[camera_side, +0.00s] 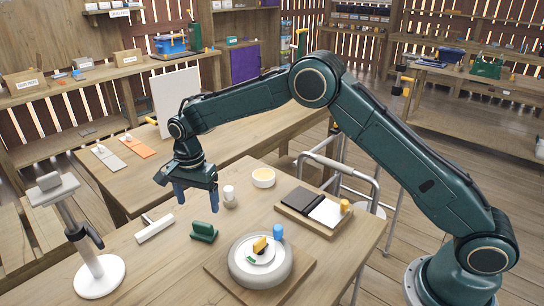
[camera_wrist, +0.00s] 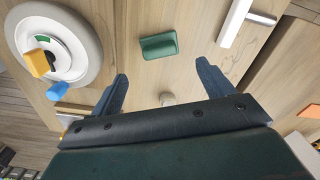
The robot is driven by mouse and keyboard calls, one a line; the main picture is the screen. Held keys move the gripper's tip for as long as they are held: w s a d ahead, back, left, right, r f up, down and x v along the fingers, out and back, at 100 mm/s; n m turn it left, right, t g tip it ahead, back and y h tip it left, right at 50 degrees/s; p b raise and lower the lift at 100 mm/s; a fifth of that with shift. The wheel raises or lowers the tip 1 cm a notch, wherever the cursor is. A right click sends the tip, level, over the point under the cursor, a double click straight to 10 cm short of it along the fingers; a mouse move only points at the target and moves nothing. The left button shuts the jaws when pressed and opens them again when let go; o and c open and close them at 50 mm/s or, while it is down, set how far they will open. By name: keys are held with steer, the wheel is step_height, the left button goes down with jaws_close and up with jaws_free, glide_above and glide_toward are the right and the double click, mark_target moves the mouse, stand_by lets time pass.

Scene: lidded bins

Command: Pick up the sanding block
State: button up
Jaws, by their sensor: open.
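A green block (camera_side: 204,232), which looks like the sanding block, lies on the wooden bench. It also shows in the wrist view (camera_wrist: 158,46), at upper middle, with its whole top face clear. My gripper (camera_side: 197,200) hangs above the bench, up and slightly behind the block in the side view. Its two blue fingers point down, spread apart with nothing between them. In the wrist view the gripper's fingertips (camera_wrist: 162,70) sit to either side of the block in the picture, a little below it. The block is apart from the fingers.
A round grey turntable (camera_side: 240,272) with yellow, blue and green pieces stands right of the block. A white bar tool (camera_side: 154,229) lies to its left. A white stand (camera_side: 98,277) is at left.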

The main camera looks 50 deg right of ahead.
mark_target(202, 224)
steer(key=shift+f, duration=1.9)
steer(key=shift+f, duration=2.6)
steer(key=c, duration=1)
steer(key=shift+r, duration=0.1)
step_height(202, 224, up, 20)
